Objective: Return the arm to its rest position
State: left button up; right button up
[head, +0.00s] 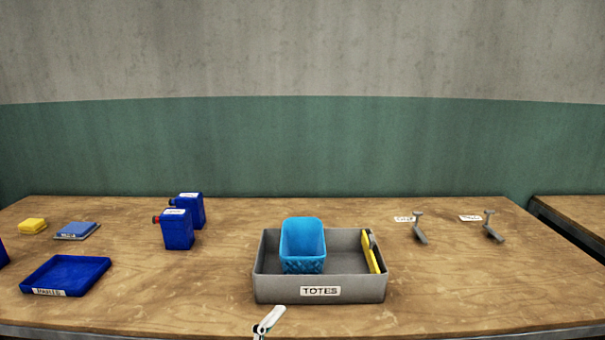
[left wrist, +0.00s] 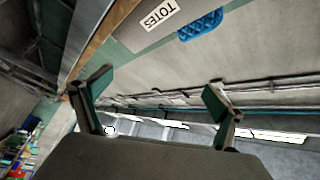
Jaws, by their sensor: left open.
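My left gripper (left wrist: 157,82) shows in the left wrist view with its two dark green fingers spread wide apart and nothing between them. Beyond the fingers, that view shows the TOTES label (left wrist: 160,14) and part of the blue basket (left wrist: 200,24), tilted. In the head view a small pale piece (head: 268,321) sticks up at the table's front edge, just in front of the grey tote; I cannot tell whether it is part of my left arm. My right gripper is in neither view.
The grey tote (head: 320,291) holds a light blue basket (head: 303,245) and a yellow-black item (head: 372,252). Blue jugs (head: 177,229), a blue tray (head: 66,275) and yellow (head: 33,225) and blue blocks (head: 78,230) stand left. Two metal pieces (head: 419,228) (head: 491,227) lie right. The front right is clear.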

pick_arm(q)
jog(key=s+a+f+n+g+y, duration=0.3)
jog(key=s+a+f+n, duration=0.3)
jog(key=f, duration=0.8)
jog(key=s+a+f+n+g+y, duration=0.3)
jog(key=s+a+f+n+y, duration=0.3)
jog(key=s+a+f, duration=0.5)
notch_tip(320, 180, down, 4)
jog(key=a+n, duration=0.1)
jog(key=a, duration=0.2)
jog(key=shift+s+n+y, duration=0.3)
jog(key=shift+s, duration=0.1)
